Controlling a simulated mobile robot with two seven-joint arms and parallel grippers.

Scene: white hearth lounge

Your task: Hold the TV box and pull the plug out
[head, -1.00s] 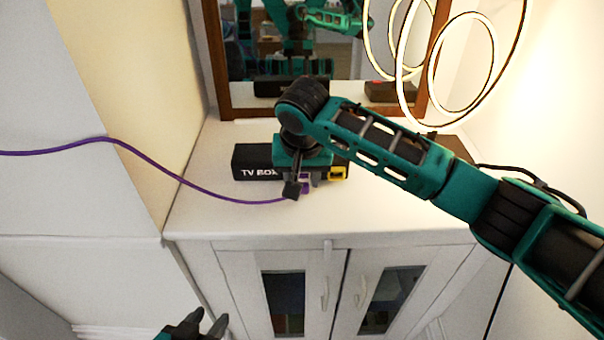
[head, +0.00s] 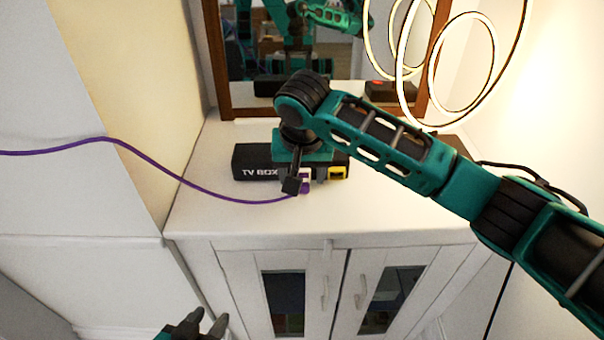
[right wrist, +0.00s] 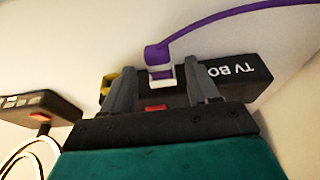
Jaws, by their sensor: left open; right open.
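The black TV box (head: 255,161) lies on the white cabinet top, partly hidden by my right gripper. A purple plug (right wrist: 155,54) on a purple cable sits at a white socket or plug end (right wrist: 161,73) on the box's front side. My right gripper (right wrist: 157,68) is open, with one finger on each side of the plug; I cannot tell whether they touch it. In the head view this gripper (head: 306,180) is over the box's front, from above. My left gripper (head: 204,322) is open and empty at the bottom edge, well away from the box.
A yellow plug or socket (head: 337,173) is beside the purple one on the box. The purple cable (head: 150,164) runs left to the wall. A wood-framed mirror (head: 237,55) and glowing ring lamp (head: 461,65) stand behind. The cabinet top (head: 215,219) is clear in front.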

